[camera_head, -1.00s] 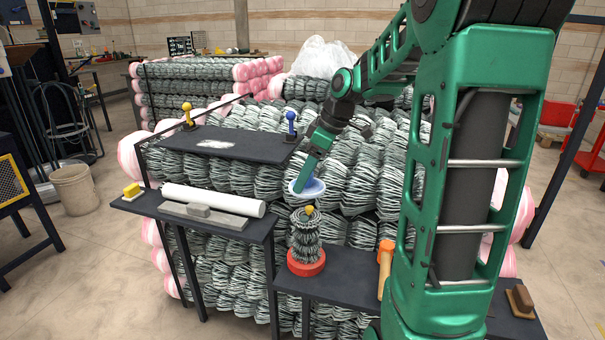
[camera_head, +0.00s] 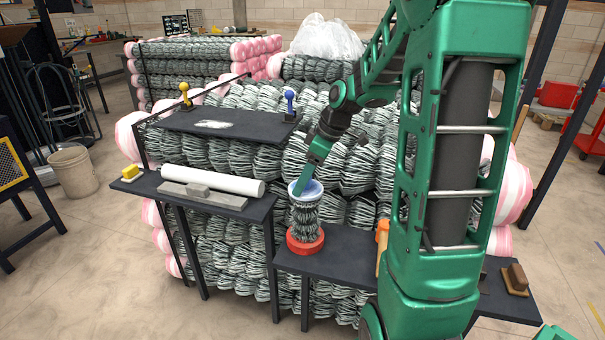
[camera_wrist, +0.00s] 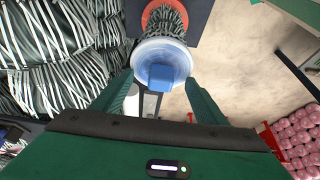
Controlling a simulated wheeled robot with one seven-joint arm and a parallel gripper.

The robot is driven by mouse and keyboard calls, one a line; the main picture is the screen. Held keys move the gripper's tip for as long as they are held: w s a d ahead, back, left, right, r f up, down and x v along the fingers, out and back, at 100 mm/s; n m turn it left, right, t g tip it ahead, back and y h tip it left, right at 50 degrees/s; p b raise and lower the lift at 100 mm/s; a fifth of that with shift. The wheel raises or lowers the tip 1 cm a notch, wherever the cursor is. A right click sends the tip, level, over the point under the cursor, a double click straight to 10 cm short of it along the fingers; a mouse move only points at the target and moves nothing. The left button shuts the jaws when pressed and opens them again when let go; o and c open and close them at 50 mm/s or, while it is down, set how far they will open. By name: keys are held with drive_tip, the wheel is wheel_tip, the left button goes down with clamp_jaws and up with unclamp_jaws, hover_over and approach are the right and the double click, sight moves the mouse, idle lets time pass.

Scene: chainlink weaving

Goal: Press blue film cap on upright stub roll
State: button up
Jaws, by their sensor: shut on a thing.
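The blue film cap (camera_head: 305,188) is a pale blue dish with a blue block-shaped grip; it also shows in the wrist view (camera_wrist: 148,52). My gripper (camera_head: 301,180) is shut on the cap, its two green fingers on either side of the block. The stub roll (camera_head: 305,215) is a short upright bundle of grey wire mesh in a red round base (camera_head: 305,241). In the head view the cap is at the roll's top and hides its tip. In the wrist view the roll (camera_wrist: 167,18) shows beyond the cap. I cannot tell whether cap and roll touch.
The red base stands on a dark low shelf (camera_head: 345,262), with an orange-headed mallet (camera_head: 382,240) to its right. A higher shelf at left holds a white tube (camera_head: 213,180) and a yellow block (camera_head: 130,172). Mesh rolls are stacked behind.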

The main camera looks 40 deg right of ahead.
drive_tip(key=shift+f, duration=0.15)
idle(0.6)
drive_tip(key=o, duration=1.1)
drive_tip(key=v, duration=1)
drive_tip(key=shift+d+r, duration=0.1)
drive_tip(key=shift+r, duration=0.25)
drive_tip(key=s+a+f+m+g+h, duration=0.1)
drive_tip(key=s+f+m, duration=0.2)
drive_tip(key=s, duration=0.5)
drive_tip(key=s+a+f+m+g, duration=0.1)
drive_tip(key=s+a+f+m, duration=0.1)
drive_tip(key=s+m, duration=0.4)
drive_tip(key=s+a+f+m+g+h, duration=0.1)
drive_tip(key=s+f+m, duration=0.2)
drive_tip(key=s, duration=0.8)
drive_tip(key=shift+s+a+f+m+g+h, duration=0.3)
drive_tip(key=shift+s+a+m+g, duration=0.1)
drive_tip(key=shift+m, duration=0.6)
